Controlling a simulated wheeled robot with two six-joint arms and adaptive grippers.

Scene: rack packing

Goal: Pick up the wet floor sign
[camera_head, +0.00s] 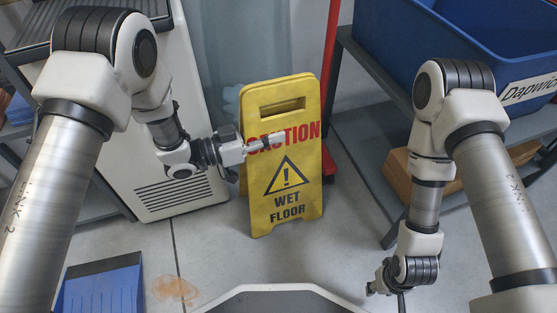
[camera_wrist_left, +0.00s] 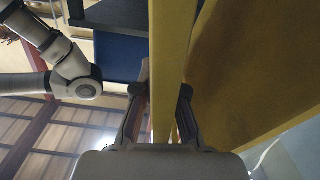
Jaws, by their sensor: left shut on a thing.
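The wet floor sign (camera_head: 297,225) is a yellow folding board with "CAUTION" in red and a black warning triangle. It is upright in the middle of the head view, its lower edge at or near the floor. My left gripper (camera_head: 262,144) reaches it from the left at the height of the red word, hiding part of the lettering. In the left wrist view, my left gripper (camera_wrist_left: 160,108) has a finger on each side of a yellow panel (camera_wrist_left: 168,50) and is shut on it. My right gripper (camera_head: 384,292) hangs low at the right; its fingers are unclear.
A white cabinet (camera_head: 165,197) with a vent stands left of the sign. A blue bin (camera_head: 400,35) sits on a grey rack at the right, above a cardboard box (camera_head: 400,175). A blue dustpan-like object (camera_head: 103,290) and a brown stain (camera_head: 175,289) are on the floor at front left.

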